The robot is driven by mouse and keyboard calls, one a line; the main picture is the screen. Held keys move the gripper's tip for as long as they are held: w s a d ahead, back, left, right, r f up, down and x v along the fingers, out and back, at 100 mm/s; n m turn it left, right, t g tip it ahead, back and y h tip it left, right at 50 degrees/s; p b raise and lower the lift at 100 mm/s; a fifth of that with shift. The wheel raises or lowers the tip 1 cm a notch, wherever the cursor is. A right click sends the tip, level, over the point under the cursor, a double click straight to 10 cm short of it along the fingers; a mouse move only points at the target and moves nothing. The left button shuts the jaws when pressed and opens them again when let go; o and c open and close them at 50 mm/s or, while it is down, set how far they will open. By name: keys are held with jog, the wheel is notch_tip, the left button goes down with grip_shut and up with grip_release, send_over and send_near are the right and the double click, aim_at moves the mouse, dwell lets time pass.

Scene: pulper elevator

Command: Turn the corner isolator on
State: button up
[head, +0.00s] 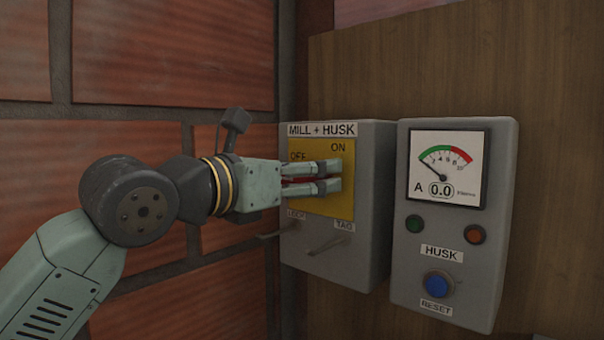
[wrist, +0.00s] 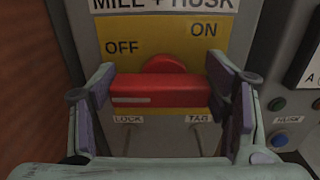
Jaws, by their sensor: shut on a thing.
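The corner isolator is a grey box (head: 366,215) labelled MILL + HUSK with a yellow plate (head: 345,204). The plate has OFF at upper left and ON at upper right. In the wrist view, its red handle (wrist: 160,92) lies about level across the plate, with a pale line on its left part. My gripper (wrist: 160,78) is shut on the handle, one finger at each end. In the head view, my gripper (head: 334,176) reaches in from the left and hides most of the handle; only a little red shows between the fingers.
A grey HUSK meter box (head: 400,270) stands close on the right, with a dial, two small lamps and a blue RESET button (head: 438,284). Thin LOCK and TAG pins (head: 328,245) stick out below the yellow plate. A brick wall (head: 150,60) is close on the left.

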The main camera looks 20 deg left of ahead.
jog(key=shift+f+m+b, duration=0.1)
jog(key=shift+m+b, duration=0.2)
jog(key=shift+b, duration=0.05)
jog(key=m+b, duration=0.2)
jog(key=m, duration=0.1)
jog(key=shift+d+b, duration=0.2)
jog(key=shift+b, duration=0.15)
jog(key=m+b, duration=0.1)
jog(key=m, duration=0.1)
jog(key=m+b, duration=0.1)
jog(key=m, duration=0.1)
jog(key=shift+s+d+m, duration=0.15)
jog(key=shift+m, duration=0.15)
jog(key=m+b, duration=0.1)
jog(key=m, duration=0.3)
jog(key=shift+d, duration=0.15)
jog(key=m, duration=0.2)
jog(key=m+b, duration=0.1)
jog(key=m, duration=0.2)
jog(key=shift+s+d+f, duration=0.1)
jog(key=shift+f, duration=0.1)
jog(key=shift+m, duration=0.4)
jog(key=o, duration=1.2)
jog(key=shift+c, duration=0.2)
